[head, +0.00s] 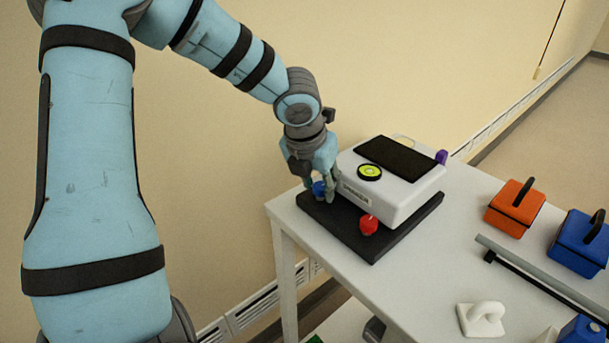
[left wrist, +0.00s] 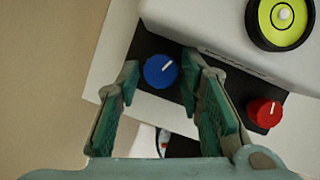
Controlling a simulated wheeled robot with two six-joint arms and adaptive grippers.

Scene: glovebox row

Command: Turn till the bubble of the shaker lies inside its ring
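The shaker (head: 400,190) is a white box on a black base (head: 345,228) on the white table. Its round yellow-green level (head: 370,172) shows larger in the left wrist view (left wrist: 262,22). There a pale bubble (left wrist: 284,14) appears within the small dark ring, though its exact fit is hard to tell. A blue knob (left wrist: 160,71), a red knob (head: 368,225) and a purple knob (head: 441,157) sit at corners. My left gripper (head: 327,192) points down at the blue knob. Its fingers (left wrist: 160,85) are apart on either side, with gaps to the knob. My right gripper is not seen.
To the right stand an orange case (head: 513,208) and a blue case (head: 578,243) with black handles. A grey bar (head: 530,268) and a white handled piece (head: 482,318) lie nearer. The wall is close behind the table.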

